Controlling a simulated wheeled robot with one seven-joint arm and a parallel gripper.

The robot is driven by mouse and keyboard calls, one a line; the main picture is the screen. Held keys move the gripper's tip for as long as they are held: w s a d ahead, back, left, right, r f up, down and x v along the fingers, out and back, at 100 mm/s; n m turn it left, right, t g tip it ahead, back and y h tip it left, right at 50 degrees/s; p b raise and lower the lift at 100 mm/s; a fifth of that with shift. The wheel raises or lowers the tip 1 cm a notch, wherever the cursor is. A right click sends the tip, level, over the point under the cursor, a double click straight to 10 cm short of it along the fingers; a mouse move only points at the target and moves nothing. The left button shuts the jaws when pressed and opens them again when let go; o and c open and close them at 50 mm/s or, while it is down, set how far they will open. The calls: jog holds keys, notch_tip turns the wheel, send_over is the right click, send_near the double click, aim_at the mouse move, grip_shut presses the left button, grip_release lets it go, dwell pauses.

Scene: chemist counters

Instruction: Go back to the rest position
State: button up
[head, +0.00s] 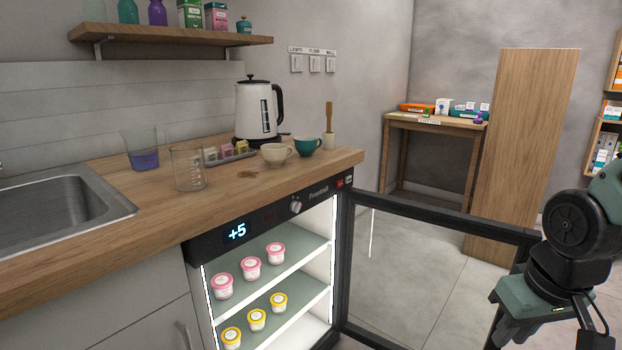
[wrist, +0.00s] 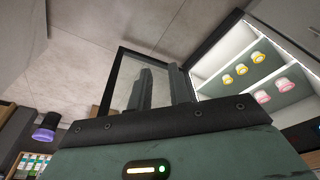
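My gripper (wrist: 161,92) shows in the wrist view with its two dark fingers apart and nothing visible between them. In the head view my arm stands at the right edge, beside the open glass fridge door (head: 436,212); the fingertips cannot be made out there. The fridge (head: 262,222) is lit inside and its display reads +5. Its upper shelf (head: 296,264) holds three pink-lidded tubs (head: 250,268), and the lower shelf holds three yellow-lidded tubs (head: 257,319). In the wrist view, the fridge interior lies to the right of my fingers.
The wooden counter (head: 110,200) carries a kettle (head: 257,112), cups (head: 307,147), a beaker (head: 188,168) and a sink (head: 60,210). A tall wooden panel (head: 525,140) stands beside a small table (head: 432,120). The open door juts into the floor space near my arm.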

jog(key=s+a+f+n+g+b, duration=0.1)
jog(key=s+a+f+n+b, duration=0.25)
jog(key=s+a, duration=0.35)
jog(key=s+a+f+n+g+b, duration=0.1)
jog(key=s+a+f+n+b, duration=0.3)
jog(key=a, duration=0.4)
notch_tip(320, 180, up, 29)
jog(key=s+p, duration=0.1)
jog(key=p, duration=2.8)
jog(key=shift+m, duration=0.45)
